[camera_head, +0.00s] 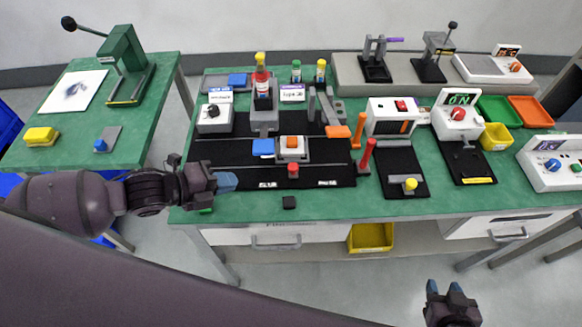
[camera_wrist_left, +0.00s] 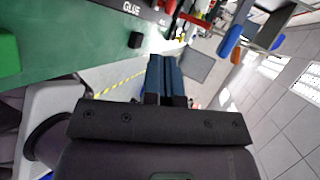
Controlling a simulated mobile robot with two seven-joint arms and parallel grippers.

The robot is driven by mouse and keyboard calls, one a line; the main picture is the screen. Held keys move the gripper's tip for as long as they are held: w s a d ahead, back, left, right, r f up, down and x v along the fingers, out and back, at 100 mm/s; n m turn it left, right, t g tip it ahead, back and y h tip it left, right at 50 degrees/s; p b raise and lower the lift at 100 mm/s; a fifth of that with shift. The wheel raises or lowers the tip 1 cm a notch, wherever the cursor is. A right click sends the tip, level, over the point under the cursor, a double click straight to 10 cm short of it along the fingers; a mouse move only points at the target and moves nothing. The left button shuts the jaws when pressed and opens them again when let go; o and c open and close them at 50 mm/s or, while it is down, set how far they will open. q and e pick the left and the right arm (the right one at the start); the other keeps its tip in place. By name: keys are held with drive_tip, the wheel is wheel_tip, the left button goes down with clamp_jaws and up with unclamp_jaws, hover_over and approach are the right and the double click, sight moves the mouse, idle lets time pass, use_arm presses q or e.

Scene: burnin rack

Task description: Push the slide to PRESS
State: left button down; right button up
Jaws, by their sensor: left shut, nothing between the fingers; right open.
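The slide (camera_head: 292,155) sits on the black track board (camera_head: 215,175), with a white and orange block on top and a red knob (camera_head: 293,169) at its front. The knob lies between the GLUE label (camera_head: 267,184) and a second white label (camera_head: 327,183) to its right, too small to read. My left gripper (camera_head: 228,181) is shut and empty at the board's front left corner, left of the knob and apart from it. In the left wrist view its blue fingers (camera_wrist_left: 165,78) are together, with the GLUE label (camera_wrist_left: 131,8) beyond. My right gripper (camera_head: 451,289) is open, low in front of the table.
A blue block (camera_head: 263,147) is left of the slide. A red post (camera_head: 367,156) and lever stand right of the board.

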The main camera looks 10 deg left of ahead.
use_arm(q)
drive_tip(key=x, duration=1.2)
drive_tip(key=shift+w+d+r+b, duration=0.1)
drive_tip(key=shift+r+b, duration=0.05)
drive_tip(key=shift+b, duration=0.15)
drive_tip(key=shift+w+d, duration=0.5)
drive_tip(key=shift+d, duration=0.05)
drive_tip(key=w+d, duration=0.1)
drive_tip(key=d, duration=0.5)
drive_tip(key=w+d, duration=0.1)
drive_tip(key=d, duration=0.1)
drive_tip(key=shift+w+d, duration=0.3)
drive_tip(key=shift+d, duration=0.1)
drive_tip(key=shift+s, duration=0.1)
drive_tip(key=shift+s+a, duration=0.15)
drive_tip(key=shift+a, duration=0.05)
drive_tip(key=s+a, duration=0.8)
drive_tip(key=a, duration=0.1)
drive_tip(key=shift+s+a+r, duration=0.2)
drive_tip(key=shift+s, duration=0.1)
